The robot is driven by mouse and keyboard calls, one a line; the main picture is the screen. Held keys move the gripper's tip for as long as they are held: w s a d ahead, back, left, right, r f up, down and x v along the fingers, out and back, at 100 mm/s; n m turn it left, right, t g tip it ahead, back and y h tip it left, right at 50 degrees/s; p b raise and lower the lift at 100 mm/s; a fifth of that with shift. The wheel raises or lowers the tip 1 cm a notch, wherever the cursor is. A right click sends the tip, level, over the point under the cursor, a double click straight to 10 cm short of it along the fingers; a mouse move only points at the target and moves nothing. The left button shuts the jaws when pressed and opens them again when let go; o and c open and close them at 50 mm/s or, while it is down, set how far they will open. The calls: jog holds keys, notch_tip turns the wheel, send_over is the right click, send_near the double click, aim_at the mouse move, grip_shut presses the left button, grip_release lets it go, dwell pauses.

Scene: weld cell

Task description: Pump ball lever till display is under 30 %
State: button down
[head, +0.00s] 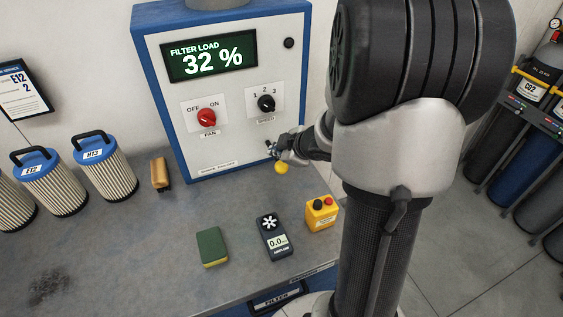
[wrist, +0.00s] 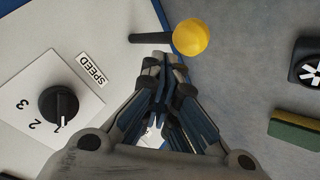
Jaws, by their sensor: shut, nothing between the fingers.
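The filter load display (head: 212,59) on the blue and white cabinet reads 32 %. The yellow ball (head: 281,167) of the lever shows low at the cabinet's right side, just below my gripper (head: 275,151). In the wrist view the yellow ball (wrist: 190,37) sits on a dark rod (wrist: 150,38) that comes out from the cabinet. My gripper (wrist: 165,88) is shut and empty, with its fingertips a little short of the rod and ball. I cannot tell whether they touch.
The cabinet front has a red fan knob (head: 207,117) and a black speed knob (head: 266,103). The bench holds a green-yellow sponge (head: 211,246), an airflow meter (head: 272,236), a yellow button box (head: 321,213), a brush (head: 160,174) and filter cartridges (head: 104,167). Gas cylinders (head: 505,135) stand right.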

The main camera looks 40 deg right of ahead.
aim_at(280, 166)
dwell(0.6)
jog(key=shift+f, duration=0.45)
jog(key=shift+f+b, duration=2.1)
jog(key=shift+f, duration=0.15)
dwell(1.7)
jog(key=shift+s, duration=0.1)
dwell(0.4)
jog(key=shift+r+p, duration=2.7)
jog(key=shift+p, duration=0.1)
notch_tip(280, 166, up, 5)
jog(key=p, duration=0.5)
jog(key=shift+r, duration=0.1)
